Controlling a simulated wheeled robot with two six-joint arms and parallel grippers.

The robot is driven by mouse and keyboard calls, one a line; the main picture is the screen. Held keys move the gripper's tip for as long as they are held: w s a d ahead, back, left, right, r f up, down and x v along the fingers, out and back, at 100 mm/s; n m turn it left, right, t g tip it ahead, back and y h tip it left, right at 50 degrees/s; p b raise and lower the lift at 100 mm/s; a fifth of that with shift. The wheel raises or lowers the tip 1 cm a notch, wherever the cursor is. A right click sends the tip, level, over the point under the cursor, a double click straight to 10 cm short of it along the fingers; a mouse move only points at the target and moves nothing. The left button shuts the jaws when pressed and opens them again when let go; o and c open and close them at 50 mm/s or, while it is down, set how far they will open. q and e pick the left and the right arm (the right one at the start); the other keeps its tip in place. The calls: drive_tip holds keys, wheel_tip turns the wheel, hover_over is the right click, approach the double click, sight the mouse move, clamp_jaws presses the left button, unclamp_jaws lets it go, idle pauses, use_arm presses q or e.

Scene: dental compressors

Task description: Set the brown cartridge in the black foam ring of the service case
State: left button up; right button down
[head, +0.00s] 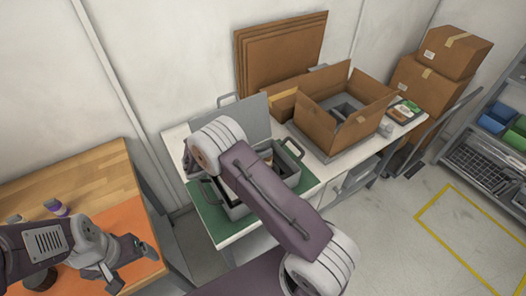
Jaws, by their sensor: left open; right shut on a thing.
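The service case (240,211) is a grey box with handles, standing open on a green mat on the white bench. My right arm crosses over it and covers most of its inside. The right gripper is hidden behind that arm, so I cannot see what it holds. The brown cartridge and the black foam ring cannot be made out. A small tan patch shows inside the case beside the arm; I cannot tell what it is. My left gripper (129,265) is open and empty above the orange mat at lower left.
An open cardboard box (318,125) stands on the bench right of the case. Flat cardboard sheets (280,50) lean on the wall. The orange mat (121,218) lies on a wooden table (75,178), with a purple-marked bottle (57,208). Shelving with bins stands far right.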

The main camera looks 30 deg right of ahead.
drive_tip(key=f+b, duration=0.1)
drive_tip(key=f, duration=0.1)
drive_tip(key=f+b, duration=0.3)
drive_tip(key=shift+d+f+b, duration=0.25)
drive_tip(key=shift+f+b, duration=0.1)
drive_tip(key=shift+f, duration=0.05)
drive_tip(key=shift+d+f, duration=0.1)
idle(0.8)
drive_tip(key=shift+f, duration=0.55)
idle(0.3)
drive_tip(key=c, duration=1.9)
unclamp_jaws()
drive_tip(key=shift+b, duration=0.3)
drive_tip(key=shift+o, duration=0.8)
